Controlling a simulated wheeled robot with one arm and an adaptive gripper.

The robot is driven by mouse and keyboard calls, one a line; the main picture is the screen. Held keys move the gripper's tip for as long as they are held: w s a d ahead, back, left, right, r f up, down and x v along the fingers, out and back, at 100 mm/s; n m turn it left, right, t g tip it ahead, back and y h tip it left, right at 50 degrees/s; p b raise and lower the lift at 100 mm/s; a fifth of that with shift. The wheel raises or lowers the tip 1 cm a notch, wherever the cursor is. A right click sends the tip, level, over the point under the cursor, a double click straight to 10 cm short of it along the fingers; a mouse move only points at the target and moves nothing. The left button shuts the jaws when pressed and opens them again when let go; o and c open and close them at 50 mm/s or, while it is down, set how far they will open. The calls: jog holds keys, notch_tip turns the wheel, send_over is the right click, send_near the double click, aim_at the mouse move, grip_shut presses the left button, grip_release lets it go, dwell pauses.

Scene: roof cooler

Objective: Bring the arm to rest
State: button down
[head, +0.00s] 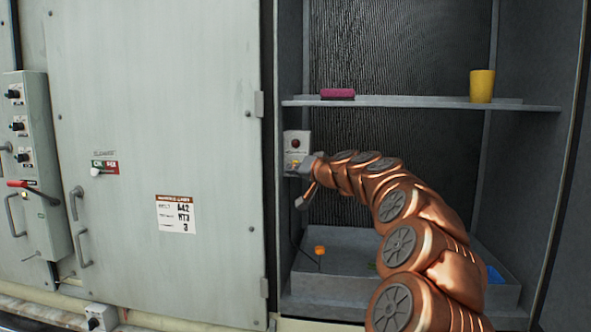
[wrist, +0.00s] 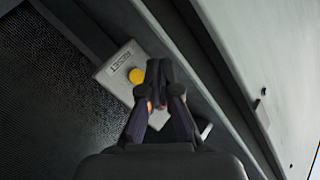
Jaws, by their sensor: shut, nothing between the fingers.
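My copper arm reaches from the lower right into the open bay of the cooler. My gripper (head: 303,184) is at the left inner wall of the bay, close to a small grey control box (head: 296,140). In the wrist view my gripper (wrist: 160,68) is shut and empty, with its fingertips in front of the box (wrist: 112,72). The box carries a yellow button (wrist: 136,76) beside the word RESET. The fingertips are just right of the button, and I cannot tell if they touch the box. In the head view a dark red round part shows on the box's upper half.
A shelf (head: 415,103) crosses the bay above my arm, holding a pink block (head: 338,94) and a yellow cup (head: 482,86). Below lies a grey tray (head: 345,281) with an orange-topped item (head: 320,251). A closed door panel (head: 160,130) stands to the left.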

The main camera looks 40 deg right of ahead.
jog(key=shift+s+a, duration=0.35)
jog(key=shift+a, duration=0.25)
